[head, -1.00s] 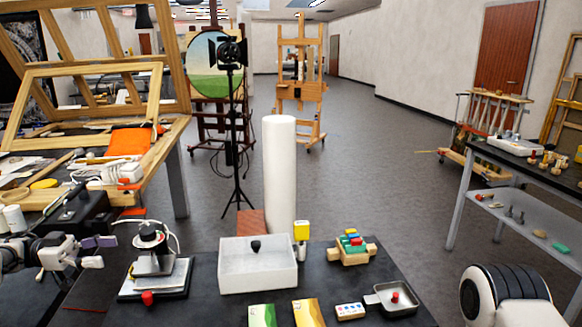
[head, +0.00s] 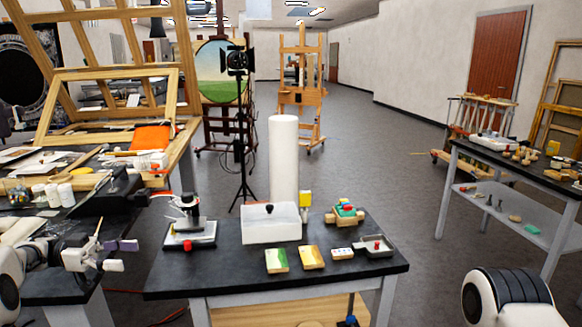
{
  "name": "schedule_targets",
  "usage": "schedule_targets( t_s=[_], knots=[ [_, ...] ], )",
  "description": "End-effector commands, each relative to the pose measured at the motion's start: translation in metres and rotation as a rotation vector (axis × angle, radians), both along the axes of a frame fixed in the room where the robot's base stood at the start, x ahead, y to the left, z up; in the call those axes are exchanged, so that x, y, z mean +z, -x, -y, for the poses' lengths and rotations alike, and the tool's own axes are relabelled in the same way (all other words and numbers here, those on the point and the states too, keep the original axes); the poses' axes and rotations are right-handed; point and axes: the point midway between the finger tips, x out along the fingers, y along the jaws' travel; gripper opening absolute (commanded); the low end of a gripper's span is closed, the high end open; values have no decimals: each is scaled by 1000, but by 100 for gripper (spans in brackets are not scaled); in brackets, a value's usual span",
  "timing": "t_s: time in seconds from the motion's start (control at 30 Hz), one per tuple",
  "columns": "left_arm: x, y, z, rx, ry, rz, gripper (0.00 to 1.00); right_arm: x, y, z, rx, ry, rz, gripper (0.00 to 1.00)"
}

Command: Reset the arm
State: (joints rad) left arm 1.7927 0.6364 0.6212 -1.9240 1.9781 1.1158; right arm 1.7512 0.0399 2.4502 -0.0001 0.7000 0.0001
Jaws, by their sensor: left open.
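My left gripper (head: 129,255) is at the lower left, past the left end of the black-topped table (head: 185,280). Its two fingers are apart, with nothing seen between them. It is clear of the microscope-like device (head: 188,215) at that table's left end. My left arm comes in from the left edge. A white and black link of my right arm (head: 507,297) shows at the lower right. My right gripper is outside the picture.
A cluttered bench (head: 100,215) is at left. Floor shows between table and right-hand bench.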

Motion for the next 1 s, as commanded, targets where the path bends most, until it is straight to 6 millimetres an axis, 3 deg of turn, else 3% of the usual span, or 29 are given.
schedule_targets(
  t_s=[0.27, 0.43, 0.57, 0.63, 0.7, 0.77, 0.8, 0.87, 0.9, 0.97, 1.0],
  knots=[
    [-23, -10, 85, -63, 163, -142, 66, 2, 0, 0, 0, 0, -1, 40],
    [-52, -22, 155, 34, 322, -275, 66, 4, 0, 0, 0, 0, -1, 40],
    [-99, -26, 214, 240, 406, -430, 66, 5, 0, 0, 0, 0, -1, 40],
    [-143, -17, 243, 417, 392, -548, 66, 6, 0, 0, 0, 0, -1, 40],
    [-197, 7, 261, 619, 306, -681, 66, 7, 0, 0, 0, 0, -1, 40],
    [-241, 38, 266, 777, 186, -785, 66, 8, 0, 0, 0, 0, -1, 40],
    [-267, 63, 265, 868, 91, -847, 66, 8, 0, 0, 0, 0, -1, 40],
    [-300, 107, 259, 983, -66, -935, 66, 8, 0, 0, 0, 0, -1, 40],
    [-318, 138, 252, 1047, -178, -988, 66, 8, 0, 0, 0, 0, -1, 40],
    [-338, 188, 238, 1126, -352, -1064, 66, 8, 0, 0, 0, 0, -1, 40],
    [-347, 222, 228, 1165, -472, -1112, 66, 8, 0, 0, 0, 0, -1, 40]
  ],
)
